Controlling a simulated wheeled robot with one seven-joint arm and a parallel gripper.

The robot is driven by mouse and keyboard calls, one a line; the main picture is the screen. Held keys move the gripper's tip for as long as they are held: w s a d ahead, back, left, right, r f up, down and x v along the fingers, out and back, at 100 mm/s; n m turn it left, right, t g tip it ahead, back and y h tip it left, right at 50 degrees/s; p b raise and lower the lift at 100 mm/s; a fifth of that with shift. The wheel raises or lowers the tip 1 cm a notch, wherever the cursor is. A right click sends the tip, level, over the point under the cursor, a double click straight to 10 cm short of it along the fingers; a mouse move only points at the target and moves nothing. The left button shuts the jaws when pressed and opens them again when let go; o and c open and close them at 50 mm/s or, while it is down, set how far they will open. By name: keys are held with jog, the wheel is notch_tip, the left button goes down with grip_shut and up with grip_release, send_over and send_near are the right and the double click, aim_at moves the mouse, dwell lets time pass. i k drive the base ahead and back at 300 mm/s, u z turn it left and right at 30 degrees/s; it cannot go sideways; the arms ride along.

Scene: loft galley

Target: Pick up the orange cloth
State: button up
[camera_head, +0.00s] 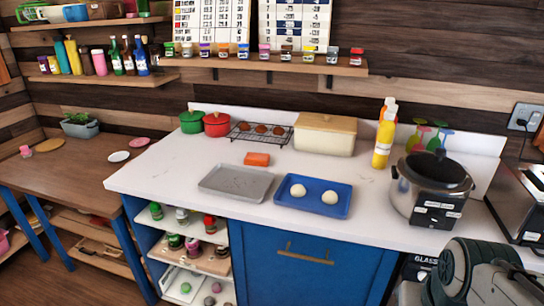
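Part of my arm shows at the bottom right corner, well to the right of and nearer than the cloth. My gripper's fingers are not in view.
A grey tray (212,187) and a blue tray (343,206) with two dough balls stand near the front edge. Behind are the wire rack (243,137), a bread box (324,138), and red and green pots (216,124). A yellow bottle (383,143) and large cooker (408,196) stand right.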

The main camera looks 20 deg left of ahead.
aim_at(257, 159)
jog(key=u, duration=2.4)
jog(key=i, duration=2.2)
jog(key=z, duration=2.7)
jog(key=i, duration=0.5)
jog(key=z, duration=0.1)
